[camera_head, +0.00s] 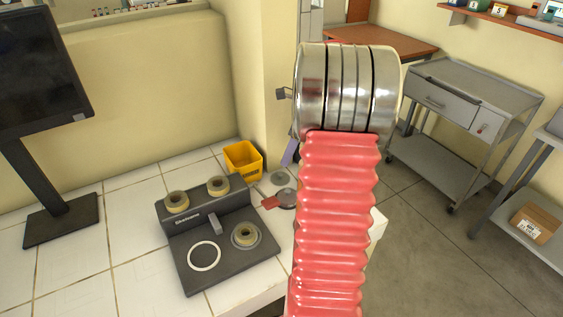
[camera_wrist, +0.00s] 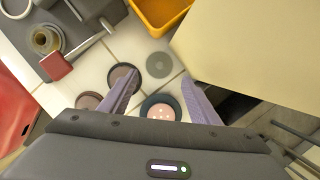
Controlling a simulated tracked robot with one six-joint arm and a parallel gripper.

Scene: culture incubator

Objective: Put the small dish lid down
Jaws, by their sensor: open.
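My gripper (camera_wrist: 160,76) is open, its two purple fingers spread apart with nothing held between them. A flat grey disc (camera_wrist: 159,64), which looks like the small dish lid, lies on the white tiles beyond the gap between the fingertips; it also shows in the head view (camera_head: 279,178). A dark-rimmed round dish (camera_wrist: 122,78) is beside the left finger and partly covered by it. A dish with pinkish spots (camera_wrist: 160,109) sits nearer the gripper base, between the fingers. Another dark round dish (camera_wrist: 88,101) is at the left, partly hidden. In the head view my arm hides most of the gripper.
A yellow bin (camera_head: 243,160) stands behind the discs. A black device (camera_head: 215,240) with several beige rings is at left, with a red square piece (camera_wrist: 56,66) near it. A cream wall corner (camera_wrist: 250,50) rises close on the right. A monitor (camera_head: 40,70) stands far left.

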